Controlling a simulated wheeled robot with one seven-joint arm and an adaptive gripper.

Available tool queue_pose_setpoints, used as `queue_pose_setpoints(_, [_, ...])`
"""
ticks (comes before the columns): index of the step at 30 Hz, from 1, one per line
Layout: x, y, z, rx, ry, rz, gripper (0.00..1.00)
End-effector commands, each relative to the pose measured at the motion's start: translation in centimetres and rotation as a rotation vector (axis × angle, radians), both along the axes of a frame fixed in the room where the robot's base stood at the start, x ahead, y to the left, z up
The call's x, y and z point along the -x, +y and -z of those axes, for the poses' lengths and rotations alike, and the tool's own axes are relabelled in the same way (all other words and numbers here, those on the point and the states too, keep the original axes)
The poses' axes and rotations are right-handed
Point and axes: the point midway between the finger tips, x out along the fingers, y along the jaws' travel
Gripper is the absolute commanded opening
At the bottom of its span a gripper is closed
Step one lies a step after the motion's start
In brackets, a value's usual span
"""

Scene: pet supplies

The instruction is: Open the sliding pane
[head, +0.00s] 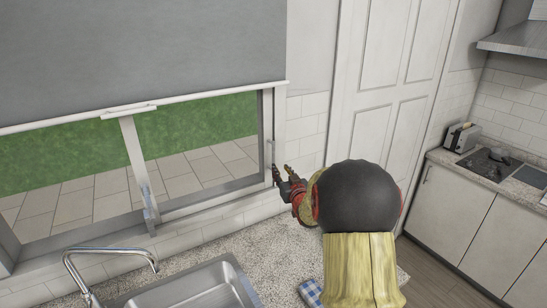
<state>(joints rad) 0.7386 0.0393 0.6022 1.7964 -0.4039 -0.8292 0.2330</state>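The window (190,165) has two glazed sections with a middle upright (134,160) between them. A grey latch or handle (149,203) sits low on that upright. A slim handle (270,150) shows on the right upright of the window. The right section's glass (205,145) fills the space between the two uprights, and its pane looks shut against the right side. My gripper (282,173) is at the right edge of the window, just below the slim handle. Its fingertips look apart, with nothing seen between them. Whether it touches the frame is unclear.
A grey blind (140,50) covers the window's upper part. A sink (190,288) with a tap (112,252) is in the counter (265,245) below. A checked cloth (311,292) lies near my arm. A white panelled door (385,75) stands right of the window.

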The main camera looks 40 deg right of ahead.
Motion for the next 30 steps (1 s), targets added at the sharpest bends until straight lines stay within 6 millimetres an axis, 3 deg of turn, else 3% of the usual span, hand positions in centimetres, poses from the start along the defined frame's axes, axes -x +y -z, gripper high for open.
queue_pose_setpoints(6, [-0.8,0.5,-2.0,0.012,-0.083,-0.025,0.27])
queue_pose_setpoints(21, [-6.6,-2.2,-2.0,0.008,-0.081,-0.024,0.27])
queue_pose_setpoints(30, [-7.4,-2.5,-1.9,0.008,-0.08,-0.024,0.27])
